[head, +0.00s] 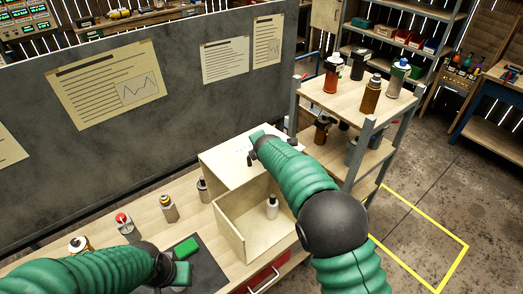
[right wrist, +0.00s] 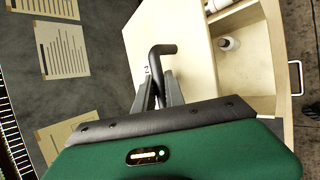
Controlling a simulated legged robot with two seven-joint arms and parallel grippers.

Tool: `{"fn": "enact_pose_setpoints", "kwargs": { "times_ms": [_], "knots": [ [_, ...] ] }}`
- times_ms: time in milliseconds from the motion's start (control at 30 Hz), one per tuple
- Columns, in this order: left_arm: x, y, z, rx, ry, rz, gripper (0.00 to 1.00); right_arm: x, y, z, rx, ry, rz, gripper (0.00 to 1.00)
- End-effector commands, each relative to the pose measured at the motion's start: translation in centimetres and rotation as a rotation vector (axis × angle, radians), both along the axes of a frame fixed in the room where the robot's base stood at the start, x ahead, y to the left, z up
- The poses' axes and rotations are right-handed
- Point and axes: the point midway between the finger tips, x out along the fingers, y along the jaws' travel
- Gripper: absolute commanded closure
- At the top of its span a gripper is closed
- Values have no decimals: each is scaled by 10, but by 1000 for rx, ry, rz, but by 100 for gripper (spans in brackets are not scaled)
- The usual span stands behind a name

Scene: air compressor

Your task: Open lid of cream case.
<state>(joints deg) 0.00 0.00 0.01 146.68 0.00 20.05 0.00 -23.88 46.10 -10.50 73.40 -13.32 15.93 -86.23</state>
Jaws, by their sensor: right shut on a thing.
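The cream case (head: 236,235) stands on the wooden bench with its inside exposed, and a small white bottle (head: 272,206) is in it. Its pale lid (head: 226,159) is raised at the back of the case. My right gripper (head: 256,152) is at the lid. In the right wrist view, the right gripper's fingers (right wrist: 157,92) are shut on a black bar handle (right wrist: 156,60) at the lid (right wrist: 190,40); the open case interior (right wrist: 245,65) lies to the right. My left gripper (head: 178,273) is low over the bench, left of the case; its jaws are unclear.
Several small bottles and a red-topped device (head: 124,222) stand along the bench. A grey partition (head: 120,140) rises behind. A shelf rack with bottles (head: 345,98) stands close on the right.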

Motion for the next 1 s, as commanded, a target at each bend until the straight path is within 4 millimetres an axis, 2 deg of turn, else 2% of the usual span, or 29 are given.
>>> {"fn": "enact_pose_setpoints", "kwargs": {
  "times_ms": [33,200,533,667,1000],
  "knots": [
    [0,0,0,0,0,0,100,-1,1,-2,0,3,1,83],
    [0,0,0,0,0,0,100,-1,0,-2,-1,3,1,64],
    [0,0,-6,0,0,0,100,-7,0,1,-1,4,0,64],
    [0,0,-21,0,0,0,100,-26,-1,18,0,-1,1,64],
    [0,0,-58,0,0,0,100,-97,-6,88,0,-7,1,64]
  ]
}}
